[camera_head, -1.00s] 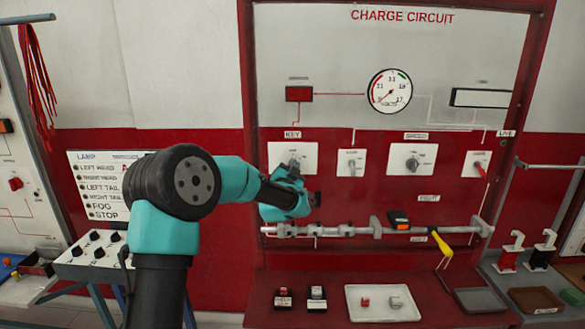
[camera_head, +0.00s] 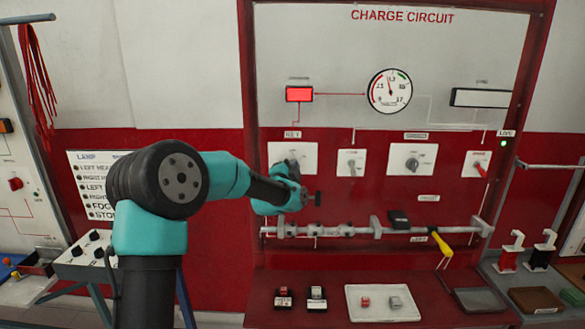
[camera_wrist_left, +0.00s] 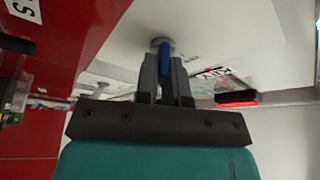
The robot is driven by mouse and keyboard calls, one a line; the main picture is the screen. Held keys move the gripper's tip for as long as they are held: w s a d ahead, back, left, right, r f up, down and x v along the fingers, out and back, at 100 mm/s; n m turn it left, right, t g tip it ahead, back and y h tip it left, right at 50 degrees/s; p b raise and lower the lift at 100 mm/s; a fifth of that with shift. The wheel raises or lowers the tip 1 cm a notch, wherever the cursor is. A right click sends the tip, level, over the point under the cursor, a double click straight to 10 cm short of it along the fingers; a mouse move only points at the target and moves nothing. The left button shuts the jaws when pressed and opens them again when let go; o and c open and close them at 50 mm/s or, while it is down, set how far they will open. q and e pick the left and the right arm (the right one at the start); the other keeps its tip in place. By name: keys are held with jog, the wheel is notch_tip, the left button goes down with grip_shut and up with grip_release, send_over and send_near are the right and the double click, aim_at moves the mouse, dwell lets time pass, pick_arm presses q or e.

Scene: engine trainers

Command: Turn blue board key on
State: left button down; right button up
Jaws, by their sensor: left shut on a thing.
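The key switch has a white plate (camera_head: 306,152) under the KEY label on the red-framed CHARGE CIRCUIT board (camera_head: 330,60). In the left wrist view the key (camera_wrist_left: 165,50) is a blue handle on a round metal barrel, standing out from the pale panel. My left gripper (camera_wrist_left: 166,72) is shut on the blue handle, one finger on each side. In the head view this gripper (camera_head: 292,166) is at the KEY plate, and my wrist hides most of the key. The red lamp (camera_head: 299,94) above is lit. My right gripper is not in view.
The gauge (camera_head: 389,90) needle points near the top. A green LIVE light (camera_head: 503,143) glows at right. Other switches (camera_head: 351,162) sit right of the key. A rail (camera_head: 340,231) with clamps runs below, above a shelf with a white tray (camera_head: 352,312).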

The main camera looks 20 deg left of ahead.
pick_arm(q)
jog(key=c, duration=1.2)
grip_release()
jog(key=shift+s, duration=0.15)
jog(key=v, duration=1.7)
jog(key=shift+s, duration=0.1)
